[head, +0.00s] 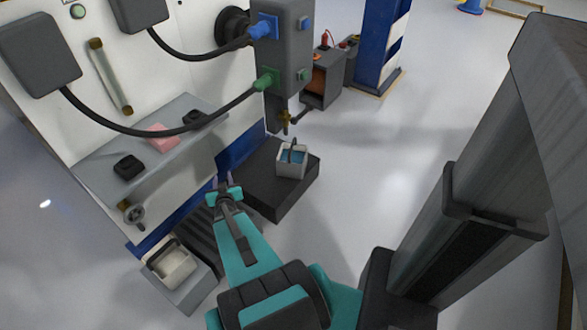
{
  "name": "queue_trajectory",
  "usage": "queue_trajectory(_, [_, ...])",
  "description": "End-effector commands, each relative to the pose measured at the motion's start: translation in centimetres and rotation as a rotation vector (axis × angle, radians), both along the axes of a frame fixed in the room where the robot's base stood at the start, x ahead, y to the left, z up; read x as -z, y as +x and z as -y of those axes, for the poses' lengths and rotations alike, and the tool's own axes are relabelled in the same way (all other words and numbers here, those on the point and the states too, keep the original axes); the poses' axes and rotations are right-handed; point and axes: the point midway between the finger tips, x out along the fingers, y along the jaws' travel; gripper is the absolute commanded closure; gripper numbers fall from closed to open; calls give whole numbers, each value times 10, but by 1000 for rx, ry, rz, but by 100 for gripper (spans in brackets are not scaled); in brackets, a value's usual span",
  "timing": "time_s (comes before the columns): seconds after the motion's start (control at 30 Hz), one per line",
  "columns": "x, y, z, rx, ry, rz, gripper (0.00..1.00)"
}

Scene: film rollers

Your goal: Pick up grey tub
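A small grey tub (291,166) with blue contents stands upright on a dark low block (270,195), right of the machine's foot. A dark stick-like thing rises from the tub. A second container, a pale tub (169,266), sits in a grey tray at the lower left. My gripper (222,176) is left of the grey tub and apart from it, above the floor beside the machine. Its two dark fingers look spread, with nothing visible between them.
A white machine with a grey shelf (155,150) stands on the left; a pink block (163,137) and dark items lie on the shelf. Black cables and a grey box (284,45) hang above. A dark ribbed step (195,240) is below. The floor (400,150) to the right is clear.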

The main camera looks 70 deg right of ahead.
Motion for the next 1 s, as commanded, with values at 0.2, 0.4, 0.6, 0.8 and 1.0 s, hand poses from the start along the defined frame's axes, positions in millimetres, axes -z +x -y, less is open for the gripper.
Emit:
queue_trajectory(0.2, [19, -56, 62, 157, -90, 56, 66])
queue_trajectory(0.4, [28, -114, 109, 299, -177, 97, 66])
queue_trajectory(0.6, [32, -170, 143, 422, -257, 125, 66])
queue_trajectory(0.8, [31, -200, 157, 486, -299, 135, 66])
queue_trajectory(1.0, [29, -204, 159, 495, -305, 137, 66])
